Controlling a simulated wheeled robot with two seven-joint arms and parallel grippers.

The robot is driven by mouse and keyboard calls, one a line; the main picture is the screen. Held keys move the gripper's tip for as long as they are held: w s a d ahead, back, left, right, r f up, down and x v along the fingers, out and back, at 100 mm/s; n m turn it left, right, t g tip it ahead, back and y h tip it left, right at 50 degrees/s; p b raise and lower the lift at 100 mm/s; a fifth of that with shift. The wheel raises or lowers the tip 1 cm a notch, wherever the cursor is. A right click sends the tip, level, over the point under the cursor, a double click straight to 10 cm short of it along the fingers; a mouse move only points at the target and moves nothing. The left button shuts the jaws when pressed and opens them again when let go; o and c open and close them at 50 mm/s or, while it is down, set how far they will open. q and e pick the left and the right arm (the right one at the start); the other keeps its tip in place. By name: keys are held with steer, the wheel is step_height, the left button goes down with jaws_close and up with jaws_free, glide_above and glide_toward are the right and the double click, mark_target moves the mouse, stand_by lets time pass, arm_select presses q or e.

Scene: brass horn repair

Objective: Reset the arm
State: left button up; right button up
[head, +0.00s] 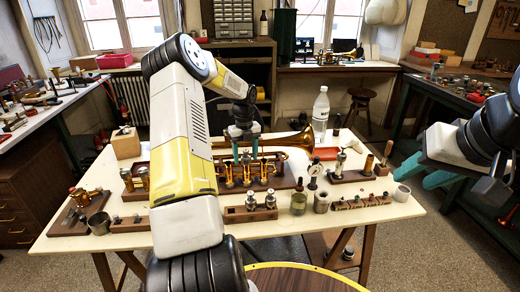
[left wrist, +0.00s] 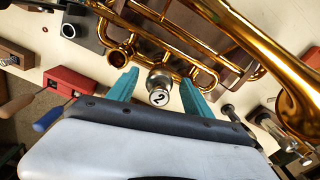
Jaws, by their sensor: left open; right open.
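A brass trumpet (head: 283,143) lies across the middle of the white work table (head: 400,208), on dark wooden supports. My left gripper (head: 245,152) points down over its valve section, with teal fingers apart. In the left wrist view the open fingers (left wrist: 160,94) stand on either side of a silver piece marked "2" (left wrist: 158,88), close to the brass tubing (left wrist: 185,52). Whether the fingers touch the trumpet cannot be told. My right gripper (head: 438,170) is at the right, off the table's edge, open with its teal fingers apart and empty.
A clear bottle (head: 320,114) stands behind the trumpet's bell. A wooden block (head: 126,143) sits at back left. Floor is open between the table and the right bench.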

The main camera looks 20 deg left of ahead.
arm_select(q)
step_height(320, 180, up, 8)
steer(key=shift+f, duration=0.1)
steer(key=s+d+r+n+t, duration=0.1)
steer(key=s+d+r+n, duration=0.5)
steer(key=s+r, duration=0.15)
steer(key=s+d+r+n+t, duration=0.2)
steer(key=s+d+r+n, duration=0.35)
steer(key=r, duration=0.35)
steer(key=s+d+n+t+h, duration=0.1)
steer(key=s+d+n, duration=0.2)
steer(key=s+n, duration=0.4)
steer(key=s+d+r+n+t+h, duration=0.1)
steer(key=s+d+n+t, duration=0.1)
steer(key=s+n, duration=0.6)
steer(key=s+d, duration=0.1)
steer(key=s, duration=0.4)
steer(key=shift+s+d+r, duration=0.15)
steer(key=shift+r, duration=0.1)
